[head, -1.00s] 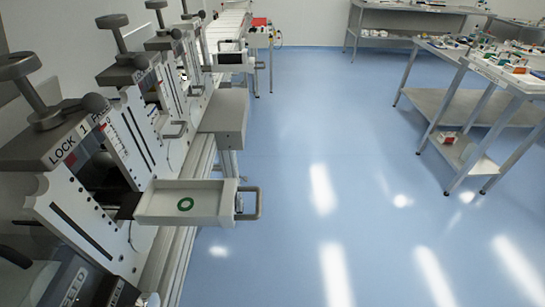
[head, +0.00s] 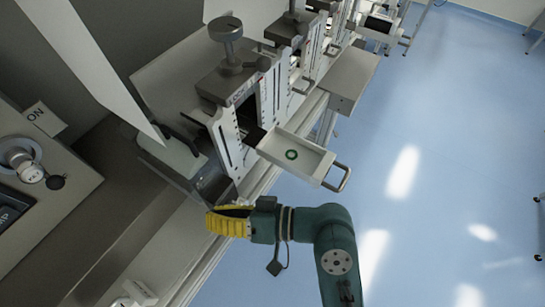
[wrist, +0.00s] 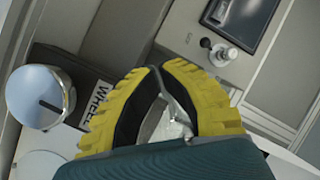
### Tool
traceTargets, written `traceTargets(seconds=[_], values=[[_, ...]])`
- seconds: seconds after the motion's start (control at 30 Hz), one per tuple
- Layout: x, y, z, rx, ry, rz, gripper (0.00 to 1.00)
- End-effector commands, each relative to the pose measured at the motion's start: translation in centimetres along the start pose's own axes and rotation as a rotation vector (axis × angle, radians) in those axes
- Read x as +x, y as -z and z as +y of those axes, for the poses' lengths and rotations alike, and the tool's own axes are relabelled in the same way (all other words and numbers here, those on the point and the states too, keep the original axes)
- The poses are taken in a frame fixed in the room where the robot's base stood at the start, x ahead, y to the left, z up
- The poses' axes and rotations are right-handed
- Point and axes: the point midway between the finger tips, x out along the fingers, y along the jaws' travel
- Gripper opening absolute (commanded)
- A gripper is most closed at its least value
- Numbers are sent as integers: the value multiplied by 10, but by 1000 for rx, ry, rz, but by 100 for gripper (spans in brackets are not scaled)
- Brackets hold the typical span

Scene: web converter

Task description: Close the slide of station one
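The slide of station one (head: 272,150) is a shallow white tray, pulled out from the nearest station (head: 228,130). A green ring (head: 291,155) shows on its floor, and a grey bar handle (head: 341,179) is on its outer end. My gripper (head: 228,222), with yellow ribbed fingers, is below and left of the slide in the head view, apart from the handle. In the wrist view my gripper's fingertips (wrist: 155,70) meet, with no object seen held between them. The slide is not visible in the wrist view.
A control panel with an ON label (head: 42,119) and a knob (head: 25,164) is at the left. The wrist view shows a large round knob (wrist: 38,97) beside a WHEEL label (wrist: 97,103). A grey box (head: 350,80) juts out beyond the slide. Blue floor (head: 440,170) is clear at right.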

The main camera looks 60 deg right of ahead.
Motion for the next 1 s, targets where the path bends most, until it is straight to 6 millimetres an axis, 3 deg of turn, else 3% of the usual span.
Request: traceTargets(seconds=[0.03, 0.2, 0.4, 0.6, 0.8, 1.0], values=[[-31, 1, 16, 104, -20, 44, 0], [-120, -13, 46, 398, -11, 268, 0], [-218, -26, 54, 624, -3, 672, 0], [-299, -48, 54, 737, -66, 1101, 0], [-339, -59, 52, 743, -116, 1294, 0], [-338, -51, 58, 741, -120, 1295, 0]])
